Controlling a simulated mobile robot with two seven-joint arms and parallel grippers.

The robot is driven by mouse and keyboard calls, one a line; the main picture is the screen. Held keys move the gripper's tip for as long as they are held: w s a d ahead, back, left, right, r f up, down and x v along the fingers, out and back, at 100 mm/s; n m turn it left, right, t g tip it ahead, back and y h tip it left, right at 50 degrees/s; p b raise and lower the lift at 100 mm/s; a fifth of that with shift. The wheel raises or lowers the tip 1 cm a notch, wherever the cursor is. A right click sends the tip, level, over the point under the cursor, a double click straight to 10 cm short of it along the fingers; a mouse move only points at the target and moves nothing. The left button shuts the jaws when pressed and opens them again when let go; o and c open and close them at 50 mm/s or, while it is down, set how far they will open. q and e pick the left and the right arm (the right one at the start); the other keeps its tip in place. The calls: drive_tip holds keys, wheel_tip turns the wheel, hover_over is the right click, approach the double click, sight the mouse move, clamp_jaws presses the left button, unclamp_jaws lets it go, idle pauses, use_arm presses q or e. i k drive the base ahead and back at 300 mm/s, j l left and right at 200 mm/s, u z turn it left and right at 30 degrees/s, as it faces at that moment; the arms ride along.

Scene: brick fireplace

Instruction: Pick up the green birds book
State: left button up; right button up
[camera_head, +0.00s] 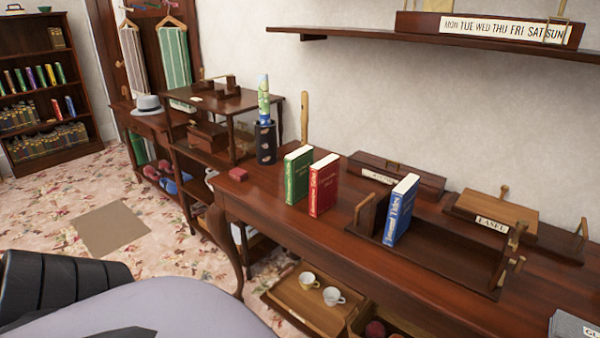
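A green book (297,175) stands upright on the dark wooden table (262,203), with its spine and white page edges showing. Its gold spine lettering is too small for me to read. A red book (323,187) stands upright just to its right, close beside it. Neither of my grippers is in view. Only dark and grey parts of my own body show at the lower left.
A blue book (400,210) leans in a wooden book rack (450,262) to the right. A dark cylindrical holder (265,143) stands behind and left. Wooden boxes lie along the wall. Below, a tray (287,298) holds two cups.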

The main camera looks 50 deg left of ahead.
sight(298, 164)
drive_tip(key=u, duration=1.65)
drive_tip(key=i+j, duration=0.75)
drive_tip(key=i+j+z, duration=0.3)
drive_tip(key=j+z, duration=0.15)
drive_tip(key=z, duration=0.15)
